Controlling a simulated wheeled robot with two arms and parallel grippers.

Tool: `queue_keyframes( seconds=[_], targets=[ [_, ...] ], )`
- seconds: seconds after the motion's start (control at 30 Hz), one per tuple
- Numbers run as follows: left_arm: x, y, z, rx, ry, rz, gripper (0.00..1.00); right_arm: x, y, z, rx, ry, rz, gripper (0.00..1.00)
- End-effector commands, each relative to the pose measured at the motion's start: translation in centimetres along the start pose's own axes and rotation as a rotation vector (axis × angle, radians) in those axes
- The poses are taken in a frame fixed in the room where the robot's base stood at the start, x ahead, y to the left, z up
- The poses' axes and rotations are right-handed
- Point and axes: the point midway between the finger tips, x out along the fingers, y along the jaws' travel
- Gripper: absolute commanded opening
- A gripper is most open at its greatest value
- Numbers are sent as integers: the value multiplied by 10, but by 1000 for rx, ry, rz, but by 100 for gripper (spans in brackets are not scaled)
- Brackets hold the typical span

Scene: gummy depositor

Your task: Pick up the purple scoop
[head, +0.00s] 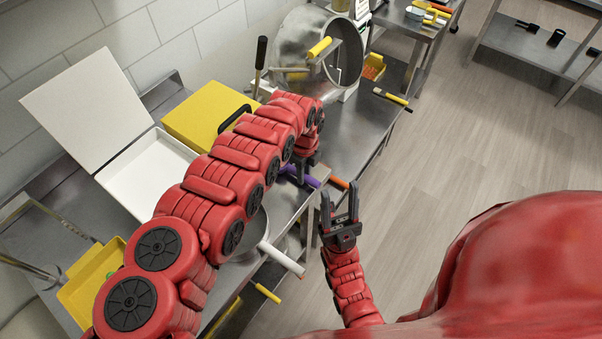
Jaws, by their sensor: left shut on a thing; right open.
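The purple scoop (309,180) shows as a short length of purple handle at the front edge of the steel table, below the end of my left arm. My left gripper (299,170) points down at it and is shut on it. The arm hides most of the fingers and the rest of the scoop. I cannot tell whether the scoop is off the table. My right gripper (340,205) is open and empty, out in front of the table edge, to the right of the scoop.
An orange-handled tool (340,183) lies right beside the scoop. A white-handled pan (280,258) sits nearer. A yellow case (205,112), an open white box (150,170) and a steel kettle (318,55) stand behind.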

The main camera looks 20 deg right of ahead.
Motion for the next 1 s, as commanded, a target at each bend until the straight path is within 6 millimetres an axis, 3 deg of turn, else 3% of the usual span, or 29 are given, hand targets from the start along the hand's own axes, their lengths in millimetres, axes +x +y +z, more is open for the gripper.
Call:
queue_keyframes(
  seconds=[0.27, 0.53, 1.0],
  targets=[
    [-27, 0, 3, 0, -7, 0, 0, -19, -1, 3, 0, 0, 0, 50],
    [-31, 10, -50, 2, -8, 5, 0, -34, -2, 6, 0, 0, 0, 50],
    [-40, 20, -132, 3, -2, -1, 0, -27, -1, 4, 0, 0, 0, 50]
  ],
)
